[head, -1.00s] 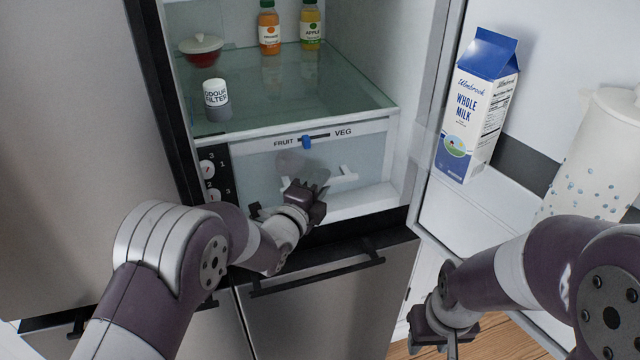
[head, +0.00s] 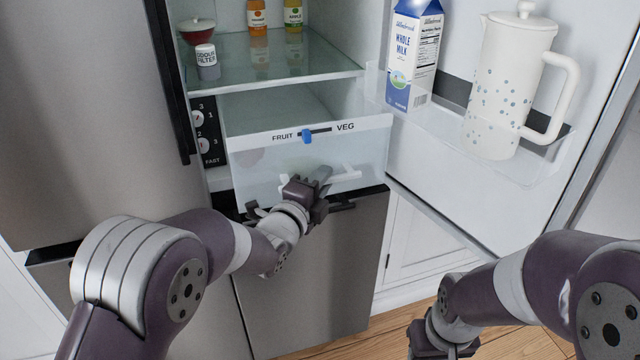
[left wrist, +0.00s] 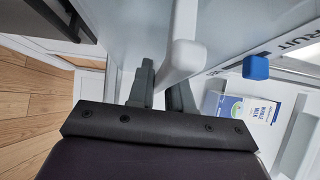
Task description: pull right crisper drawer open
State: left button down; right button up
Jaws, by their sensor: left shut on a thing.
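The crisper drawer (head: 262,164) has a clear front with a blue slider (head: 307,136) between FRUIT and VEG. It stands out from the fridge below the glass shelf, and its inside shows from above. My left gripper (head: 318,182) is shut on the white drawer handle (head: 347,174). In the left wrist view the handle (left wrist: 183,56) runs between the gripper's fingers (left wrist: 163,88). The hand hides part of the handle. My right gripper (head: 438,345) is low at the bottom right, away from the drawer; its finger opening is unclear.
The open fridge door at right holds a milk carton (head: 414,55) and a white pitcher (head: 508,85). A dial panel (head: 207,132) is left of the drawer.

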pick_arm(q)
jog(key=shift+s+d, duration=0.2)
jog(key=shift+s, duration=0.5)
pick_arm(e)
jog(key=shift+s+d+f, duration=0.15)
jog(key=shift+s+f, duration=0.05)
jog(key=shift+s, duration=0.15)
pick_arm(q)
jog(key=c, duration=1.1)
grip_release()
jog(key=v, duration=1.2)
jog(key=shift+s+a+p, duration=0.15)
jog(key=shift+s+p, duration=0.15)
jog(key=shift+p, duration=0.05)
pick_arm(e)
jog(key=shift+r, duration=0.5)
